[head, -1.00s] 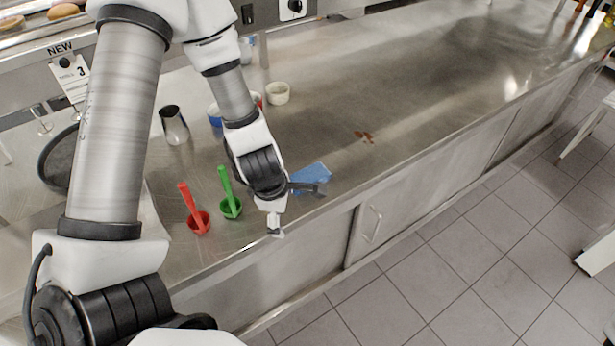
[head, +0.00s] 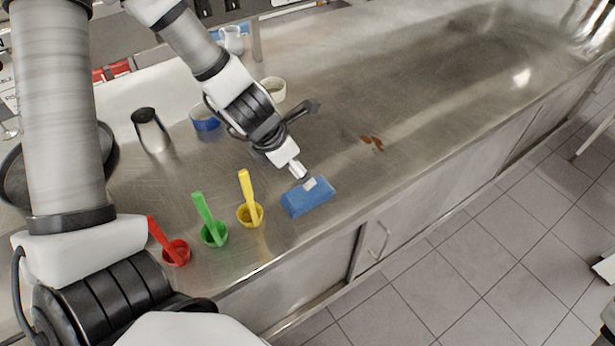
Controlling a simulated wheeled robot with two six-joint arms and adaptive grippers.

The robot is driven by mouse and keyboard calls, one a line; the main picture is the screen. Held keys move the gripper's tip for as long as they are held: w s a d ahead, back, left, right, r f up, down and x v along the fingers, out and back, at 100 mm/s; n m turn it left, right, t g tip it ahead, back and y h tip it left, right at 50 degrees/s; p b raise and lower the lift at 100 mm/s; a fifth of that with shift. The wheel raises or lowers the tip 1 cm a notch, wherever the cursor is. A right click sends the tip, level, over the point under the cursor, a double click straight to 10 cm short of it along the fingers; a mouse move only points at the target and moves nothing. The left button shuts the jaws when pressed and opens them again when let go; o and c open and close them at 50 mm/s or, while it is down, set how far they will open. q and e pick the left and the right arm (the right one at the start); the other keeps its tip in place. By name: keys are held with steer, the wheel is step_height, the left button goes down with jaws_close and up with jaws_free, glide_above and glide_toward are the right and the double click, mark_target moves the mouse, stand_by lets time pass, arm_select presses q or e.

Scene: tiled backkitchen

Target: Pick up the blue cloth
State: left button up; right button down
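The blue cloth (head: 305,199) lies flat, a folded rectangle, on the steel counter near its front edge. My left gripper (head: 314,145) is above the counter on the far side of the cloth. Its two fingers are spread wide apart with nothing between them. The pale fingertip overlaps the cloth's far edge in the picture; I cannot tell whether it touches. The dark finger points right, away from the cloth.
Left of the cloth stand a yellow cup (head: 243,215), a green cup (head: 214,236) and a red cup (head: 176,254), each with a same-coloured handle. Behind are a metal cup (head: 150,131), a blue-banded bowl (head: 205,119) and a white bowl (head: 273,88). A reddish-brown stain (head: 372,143) lies right; the counter beyond is clear.

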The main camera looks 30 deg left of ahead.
mark_target(307, 192)
arm_select(q)
steer(key=f+b, duration=0.2)
steer(key=f, duration=0.1)
steer(key=shift+s+d, duration=0.15)
steer(key=shift+s, duration=0.15)
steer(key=b+x, duration=0.2)
steer(key=x, duration=0.1)
steer(key=b+x, duration=0.2)
steer(key=a+b+x, duration=0.1)
steer(key=b+x, duration=0.2)
steer(key=shift+d+f, duration=0.1)
steer(key=shift+f, duration=0.25)
steer(key=shift+w+f, duration=0.2)
steer(key=shift+w, duration=0.1)
steer(key=shift+r, duration=0.15)
arm_select(e)
step_height(307, 192, down, 10)
steer(key=shift+f, duration=0.15)
arm_select(q)
steer(key=shift+s, duration=0.15)
steer(key=c, duration=1.2)
